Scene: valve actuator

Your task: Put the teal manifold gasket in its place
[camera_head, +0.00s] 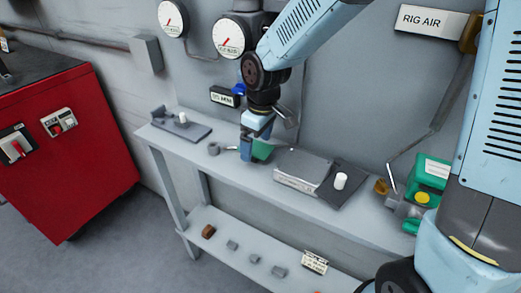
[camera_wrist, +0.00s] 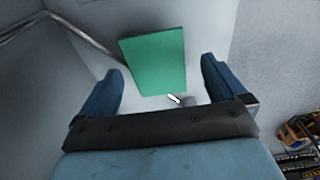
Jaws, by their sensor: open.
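A flat teal rectangular piece (camera_wrist: 155,58), which looks like the gasket, lies between and beyond my fingers in the wrist view. In the head view, a part of it (camera_head: 262,150) shows on the grey bench just right of my gripper (camera_head: 252,152), which hides the rest. In the wrist view, my gripper (camera_wrist: 161,68) is open, with one finger on each side of the teal piece and gaps on both sides. No contact shows. A grey labelled block (camera_head: 302,166) sits on the bench to the right. I cannot tell where the gasket's place is.
A dark plate with a white cylinder (camera_head: 340,181) is right of the block. A green unit (camera_head: 430,175) stands farther right. A grey plate (camera_head: 190,131) and small ring (camera_head: 213,148) are at left. The lower shelf (camera_head: 219,256) holds several small parts. A bent pipe (camera_wrist: 85,33) runs nearby.

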